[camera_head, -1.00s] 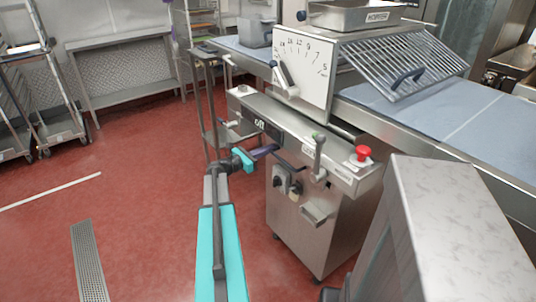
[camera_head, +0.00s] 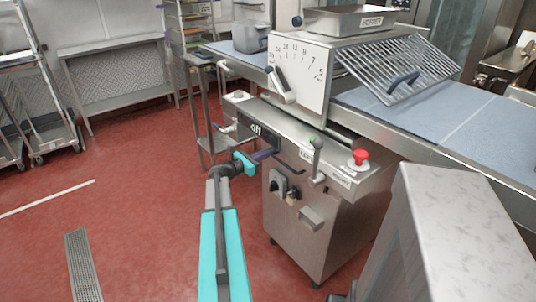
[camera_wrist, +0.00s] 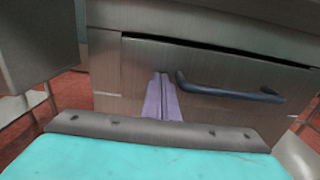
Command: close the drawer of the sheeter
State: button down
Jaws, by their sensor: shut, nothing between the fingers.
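The sheeter (camera_head: 320,200) is a steel machine with a dial plate, levers and a red knob. Its drawer (camera_wrist: 215,115) has a dark bar handle (camera_wrist: 225,90) and fills the middle of the wrist view. A thin dark gap shows along the drawer's top edge. The dark handle also shows in the head view (camera_head: 288,163). My gripper (camera_wrist: 163,82) is shut and empty, its purple fingers upright against or just before the drawer front, left of the handle. Whether the fingertips touch the front cannot be told. In the head view my gripper (camera_head: 268,154) is beside the sheeter's front.
A grey metal box-shaped body (camera_head: 440,235) stands close at the lower right. Red floor (camera_head: 140,190) is open to the left, with a floor drain (camera_head: 83,265).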

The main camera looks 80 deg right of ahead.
jog(key=b+v, duration=0.1)
jog(key=v, duration=1.3)
